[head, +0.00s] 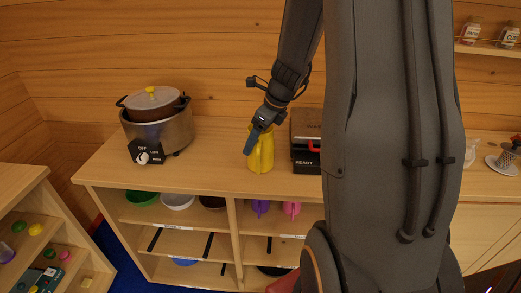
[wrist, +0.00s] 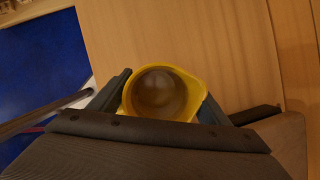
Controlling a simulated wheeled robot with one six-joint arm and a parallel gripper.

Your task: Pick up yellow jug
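The yellow jug (head: 261,152) stands upright on the wooden counter, against the back wall side. My gripper (head: 254,138) is at the jug's upper part, with a blue-grey finger in front of it. In the wrist view the jug (wrist: 183,75) is seen from above, with its round opening and dark inside. The two fingers of my gripper (wrist: 163,100) lie on either side of it, close against its left and right sides. I cannot tell whether they press on it. The jug's lower side is hidden behind the gripper body in the wrist view.
A steel cooker with a lidded pot (head: 158,125) stands left on the counter (head: 205,165). A dark box with a red part (head: 307,142) is just right of the jug. Shelves below hold bowls and cups. The counter between cooker and jug is clear.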

